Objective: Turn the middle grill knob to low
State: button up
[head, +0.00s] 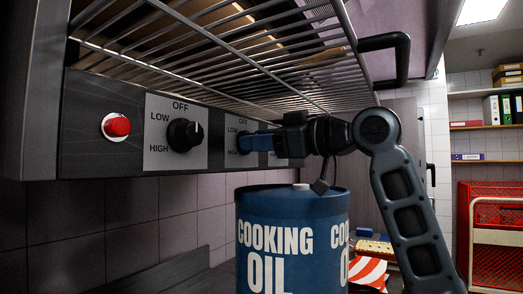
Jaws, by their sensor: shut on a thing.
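The grill's front panel (80,104) carries knobs in a row, each on a plate marked OFF, LOW and HIGH. The middle grill knob (241,139) is black and mostly hidden by my gripper (246,142). My gripper comes in from the right, with its blue fingers shut on this knob. Its pointer cannot be made out. On its plate (231,124), OFF and HIGH can be read. The left knob (185,135) is clear to see, its light mark toward the upper right. The right plate (277,161) is largely behind my gripper.
A red button (116,126) sits left of the knobs. A wire rack (215,45) juts out above the panel. A blue cooking oil drum (290,225) stands right below my gripper. A red cart (490,240) and shelves (480,125) are at the right.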

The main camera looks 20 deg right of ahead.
jog(key=shift+a+n+b, duration=0.2)
jog(key=shift+n+b, duration=2.35)
jog(key=shift+n, duration=1.65)
jog(key=o, duration=0.8)
jog(key=shift+o, duration=1.1)
jog(key=shift+w+f, duration=0.1)
jog(key=b+v, duration=0.1)
jog(key=v, duration=0.6)
jog(key=shift+s+d, duration=0.25)
jog(key=shift+s, duration=0.05)
